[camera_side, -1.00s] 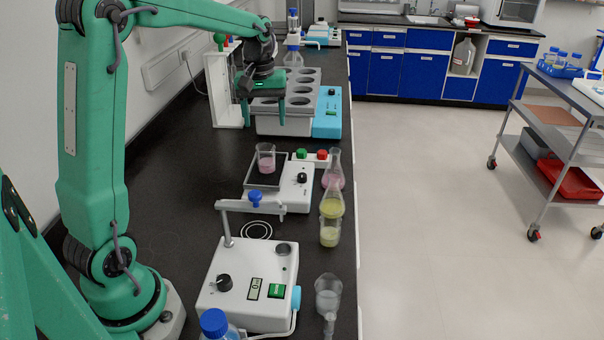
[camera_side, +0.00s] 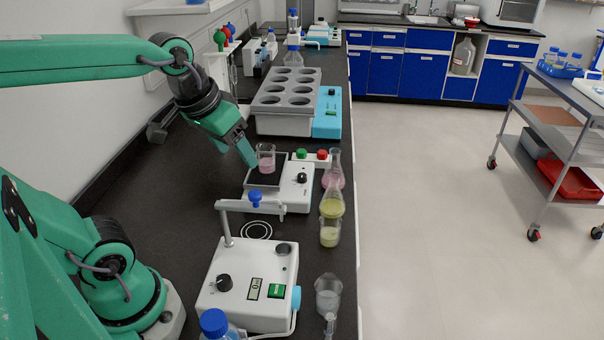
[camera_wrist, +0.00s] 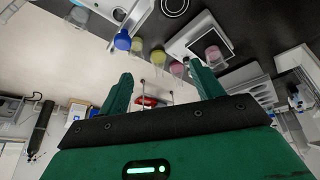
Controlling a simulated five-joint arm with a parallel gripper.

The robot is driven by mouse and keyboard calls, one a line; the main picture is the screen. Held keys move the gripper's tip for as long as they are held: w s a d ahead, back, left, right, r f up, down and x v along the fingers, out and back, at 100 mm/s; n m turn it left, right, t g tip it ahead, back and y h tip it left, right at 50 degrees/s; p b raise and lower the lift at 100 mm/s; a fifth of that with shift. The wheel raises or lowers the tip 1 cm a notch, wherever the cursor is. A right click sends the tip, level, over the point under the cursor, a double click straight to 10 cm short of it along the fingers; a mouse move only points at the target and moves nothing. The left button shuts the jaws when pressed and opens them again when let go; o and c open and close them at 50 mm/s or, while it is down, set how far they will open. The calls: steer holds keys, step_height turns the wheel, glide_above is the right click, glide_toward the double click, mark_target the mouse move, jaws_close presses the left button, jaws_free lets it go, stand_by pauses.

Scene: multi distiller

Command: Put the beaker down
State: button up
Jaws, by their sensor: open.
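A beaker of pink liquid (camera_side: 266,163) stands upright on the black plate of a white device (camera_side: 294,188) in the middle of the bench. It also shows in the wrist view (camera_wrist: 214,60), beyond the tip of the right finger. My gripper (camera_side: 238,154) is just left of the beaker in the side view, tilted down, with one fingertip close to the glass; contact cannot be told. In the wrist view my gripper (camera_wrist: 160,73) has its fingers wide apart with nothing held between them.
A pink flask (camera_side: 334,172), a yellow flask (camera_side: 332,202), a yellow beaker (camera_side: 330,233) and a clear beaker (camera_side: 328,290) line the bench's right edge. A grey rack with round wells (camera_side: 285,112) stands behind. A stirrer with an overhanging arm (camera_side: 250,206) is in front. Bench at left is clear.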

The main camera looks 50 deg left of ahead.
steer(key=shift+m+t, duration=0.4)
steer(key=shift+m, duration=0.5)
steer(key=shift+s+d+f, duration=0.3)
steer(key=shift+s, duration=0.3)
steer(key=shift+s+d+f, duration=0.25)
steer(key=shift+s+d, duration=0.05)
steer(key=shift+s, duration=0.3)
steer(key=shift+s+d+f, duration=0.3)
steer(key=shift+s, duration=0.3)
